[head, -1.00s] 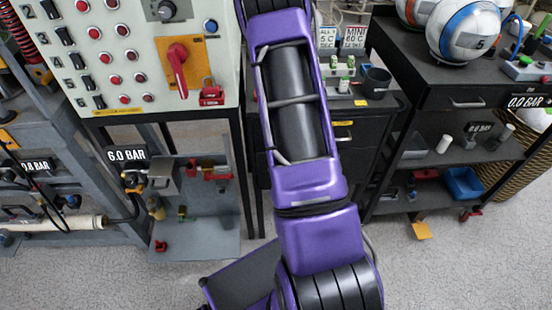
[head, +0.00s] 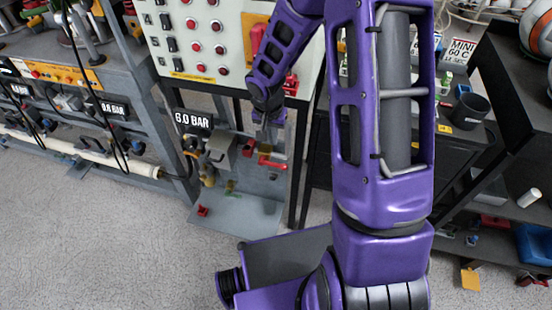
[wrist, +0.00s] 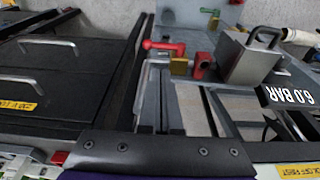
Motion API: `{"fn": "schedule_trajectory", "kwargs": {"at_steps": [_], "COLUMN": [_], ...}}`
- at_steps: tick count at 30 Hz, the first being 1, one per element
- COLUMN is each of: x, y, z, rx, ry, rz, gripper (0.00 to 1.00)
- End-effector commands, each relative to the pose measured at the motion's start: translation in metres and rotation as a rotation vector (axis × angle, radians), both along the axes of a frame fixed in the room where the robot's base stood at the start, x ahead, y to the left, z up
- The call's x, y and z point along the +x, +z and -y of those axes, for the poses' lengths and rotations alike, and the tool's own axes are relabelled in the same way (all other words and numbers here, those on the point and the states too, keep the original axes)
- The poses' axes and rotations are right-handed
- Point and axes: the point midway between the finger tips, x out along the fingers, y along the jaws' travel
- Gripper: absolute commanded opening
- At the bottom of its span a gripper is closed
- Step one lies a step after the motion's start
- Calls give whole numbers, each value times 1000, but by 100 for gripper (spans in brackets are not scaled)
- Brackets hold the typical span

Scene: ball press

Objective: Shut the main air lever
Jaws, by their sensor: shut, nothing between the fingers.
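The red lever (head: 268,162) with a brass-coloured block (head: 250,147) beside it sits at the low air station under the control panel. In the wrist view the red lever (wrist: 163,46) lies ahead of my gripper, left of the brass block (wrist: 179,66). My gripper (head: 268,136) is shut and empty, pointing down close above the red lever in the head view. Whether it touches the lever is not clear. The 6.0 BAR display (head: 193,120) is left of the lever and shows in the wrist view too (wrist: 288,95).
A grey box with a padlock-like shackle (wrist: 250,55) stands right of the brass block in the wrist view. The control panel (head: 190,45) hangs above the station. Open floor (head: 120,240) lies in front.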

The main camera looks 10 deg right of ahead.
Motion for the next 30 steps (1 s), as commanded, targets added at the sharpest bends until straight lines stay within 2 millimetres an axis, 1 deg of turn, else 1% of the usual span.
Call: {"fn": "schedule_trajectory", "kwargs": {"at_steps": [5,8,11,18,21,25,30], "x": [1,2,5,14,17,20,23], "y": [-6,-18,-36,-88,-106,-124,-136], "z": [1,2,4,9,11,13,14], "rx": [0,-1,0,-1,0,-1,0], "ry": [0,0,1,1,0,-2,-1], "rz": [-1,-3,-5,-4,-4,-3,-1], "gripper": [0,0,0,0,0,0,0]}}
